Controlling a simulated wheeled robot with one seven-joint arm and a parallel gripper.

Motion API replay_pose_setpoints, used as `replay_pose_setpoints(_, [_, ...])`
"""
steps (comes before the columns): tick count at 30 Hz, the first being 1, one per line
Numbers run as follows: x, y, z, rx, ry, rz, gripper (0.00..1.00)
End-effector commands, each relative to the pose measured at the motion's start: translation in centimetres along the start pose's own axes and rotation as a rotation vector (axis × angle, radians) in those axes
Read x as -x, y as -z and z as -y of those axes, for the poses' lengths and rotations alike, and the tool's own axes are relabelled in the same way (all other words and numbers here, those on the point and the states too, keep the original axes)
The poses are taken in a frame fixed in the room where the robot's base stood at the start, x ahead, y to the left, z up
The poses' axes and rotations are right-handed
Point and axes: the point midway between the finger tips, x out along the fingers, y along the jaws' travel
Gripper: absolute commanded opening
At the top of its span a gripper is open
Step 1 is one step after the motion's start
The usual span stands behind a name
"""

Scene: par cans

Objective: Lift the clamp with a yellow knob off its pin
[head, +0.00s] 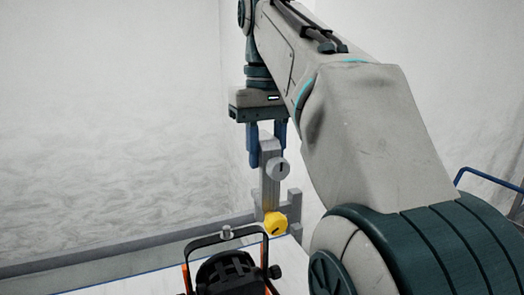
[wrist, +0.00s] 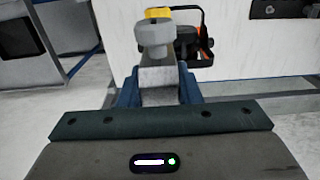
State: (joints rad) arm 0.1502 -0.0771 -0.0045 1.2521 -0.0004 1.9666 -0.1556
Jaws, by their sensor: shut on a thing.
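The clamp (head: 269,187) is a grey upright bar with a round grey knob (head: 278,169) partway down and a yellow knob (head: 275,223) at its lower end. My gripper (head: 266,150) points down from above with its blue fingers closed on the clamp's upper part. In the wrist view the clamp's grey body (wrist: 158,84) sits between the two blue fingers, with the yellow knob (wrist: 158,13) at the top. The pin is not clearly seen, and I cannot tell whether the clamp is still on it.
A grey bracket-like piece (head: 294,205) shows just behind the clamp. A black and orange par can (head: 227,270) with a black yoke stands close in front, below left. A grey rail (head: 120,252) runs along the wall. A blue tubular handle (head: 490,175) is at far right.

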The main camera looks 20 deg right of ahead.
Motion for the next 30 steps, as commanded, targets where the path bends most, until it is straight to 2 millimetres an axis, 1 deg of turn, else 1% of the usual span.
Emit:
replay_pose_setpoints(8, [-0.2,0.0,0.0,0.000,0.000,-0.001,0.00])
replay_pose_setpoints(30, [-3.2,0.0,0.0,0.000,0.000,-0.001,0.00])
